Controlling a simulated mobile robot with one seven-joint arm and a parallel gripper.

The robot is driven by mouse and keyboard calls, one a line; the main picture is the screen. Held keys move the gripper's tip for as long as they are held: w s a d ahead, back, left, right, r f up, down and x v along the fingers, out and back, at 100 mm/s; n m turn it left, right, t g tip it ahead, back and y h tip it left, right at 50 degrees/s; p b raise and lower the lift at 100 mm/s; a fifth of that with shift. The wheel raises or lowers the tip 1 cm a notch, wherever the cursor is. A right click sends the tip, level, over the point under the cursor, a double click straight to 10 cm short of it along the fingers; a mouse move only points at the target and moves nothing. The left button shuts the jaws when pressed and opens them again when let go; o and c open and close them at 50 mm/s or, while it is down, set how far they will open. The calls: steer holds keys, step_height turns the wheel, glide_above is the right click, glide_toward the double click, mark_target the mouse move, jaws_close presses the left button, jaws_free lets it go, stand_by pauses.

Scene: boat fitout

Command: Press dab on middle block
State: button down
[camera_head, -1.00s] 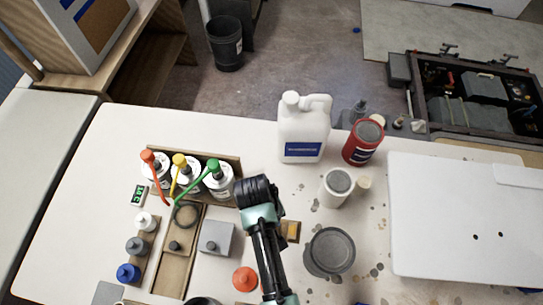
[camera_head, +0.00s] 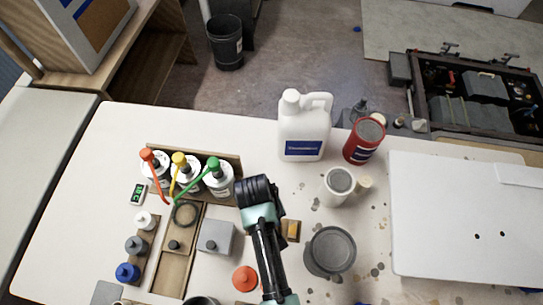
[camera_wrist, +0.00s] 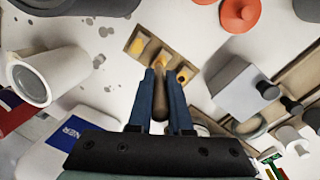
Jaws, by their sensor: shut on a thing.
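A small wooden tray (camera_wrist: 131,43) with yellow-orange blocks in a row lies on the white table in the wrist view. Part of it shows beside my arm in the head view (camera_head: 291,230). My gripper (camera_wrist: 161,76) has its two blue fingers close together, shut on a brown, round-ended stick (camera_wrist: 158,108). The fingertips overlap the tray near its middle block (camera_wrist: 161,62) in the wrist view. Whether the stick or what it holds touches that block is hidden. In the head view my arm covers the fingers and the stick.
A grey box with a knob (camera_head: 215,238) and an orange-red lid (camera_head: 245,278) are near the tray. A grey pot (camera_head: 330,252), white cup (camera_head: 338,186), white jug (camera_head: 304,128) and red can (camera_head: 364,141) stand around it. Glue bottles (camera_head: 218,182) stand in a rack at left.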

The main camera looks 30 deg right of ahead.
steer(key=shift+f, duration=0.65)
stand_by(1.7)
step_height(320, 180, up, 7)
steer(key=p, duration=0.7)
steer(key=shift+r+p, duration=0.15)
steer(key=shift+p, duration=0.2)
